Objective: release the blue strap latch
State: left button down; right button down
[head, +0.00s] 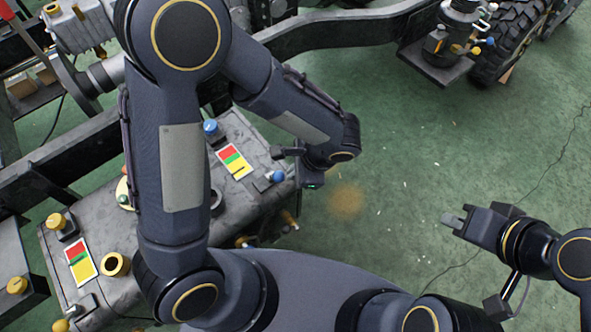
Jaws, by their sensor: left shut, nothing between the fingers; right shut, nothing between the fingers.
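A small latch with a blue rounded end (276,176) sits on the top of a grey metal box, near its right edge beside a red, green and yellow label. A blue knob (211,127) stands further back on the same box. My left gripper (283,152) is shut and empty, just behind and above the blue-ended latch; whether it touches the latch cannot be told. My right gripper (451,219) is shut and empty over the green floor at the right, well away from the box. The strap itself cannot be made out.
The grey box (120,222) also carries yellow knobs (57,221) and a second label (80,262). Dark chassis rails (340,38) run behind it. A wheel (507,40) and a bracket with a canister stand at the upper right. Open green floor (420,130) lies right of the box.

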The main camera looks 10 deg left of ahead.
pick_arm(q)
jog(key=shift+w+a+r+h+p, duration=0.2)
jog(key=shift+a+r+h+p, duration=0.1)
jog(key=shift+h+p, duration=0.15)
jog(key=w+a+r+m+g+h+p, duration=0.1)
jog(key=w+a+g+h+p, duration=0.4)
jog(key=a+g+h+p, duration=0.1)
jog(key=a+h+p, duration=0.1)
jog(key=h+p, duration=0.1)
jog(key=shift+w+r+g+p, duration=0.2)
jog(key=shift+w+g+p, duration=0.05)
jog(key=shift+g+p, duration=0.15)
jog(key=shift+r, duration=0.15)
jog(key=shift+r+p, duration=0.4)
jog(key=shift+r, duration=0.25)
